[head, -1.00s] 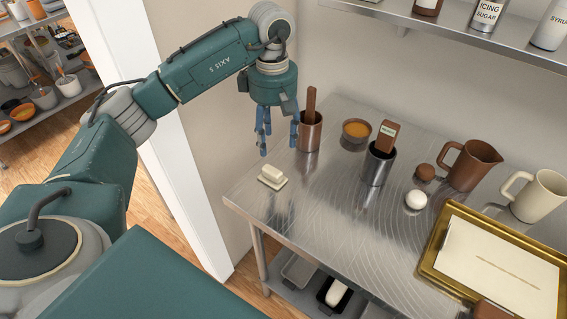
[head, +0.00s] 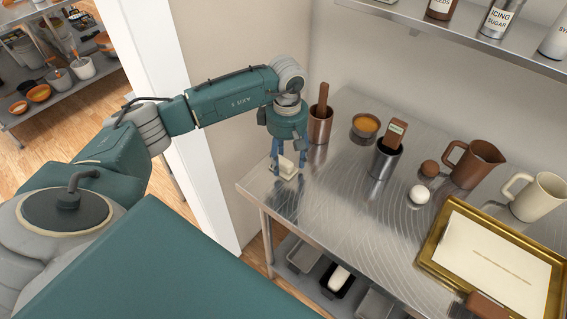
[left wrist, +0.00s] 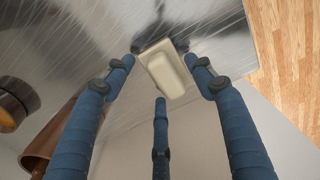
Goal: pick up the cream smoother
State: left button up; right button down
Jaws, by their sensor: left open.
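The cream smoother (head: 287,168) is a small pale block with a raised handle, lying on the metal table near its left edge. It also shows in the left wrist view (left wrist: 166,72), between the fingertips. My left gripper (head: 288,165) points down over the smoother, its blue fingers spread around it and partly hiding it. In the left wrist view the gripper (left wrist: 165,80) is open, with fingers on both sides and one below, none clearly closed on it. My right gripper is not in view.
A copper cup (head: 320,127) stands just behind the gripper. An orange-filled bowl (head: 365,127), a steel cup (head: 382,163), a white ball (head: 419,194), a brown jug (head: 473,165), a cream jug (head: 537,196) and a gold-rimmed tray (head: 437,222) stand to the right. The table's front middle is clear.

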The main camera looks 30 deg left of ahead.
aim_at(287, 159)
pick_arm(q)
jog(key=shift+c, duration=1.2)
jog(key=c, duration=1)
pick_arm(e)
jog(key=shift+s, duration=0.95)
pick_arm(q)
jog(key=shift+r, duration=0.15)
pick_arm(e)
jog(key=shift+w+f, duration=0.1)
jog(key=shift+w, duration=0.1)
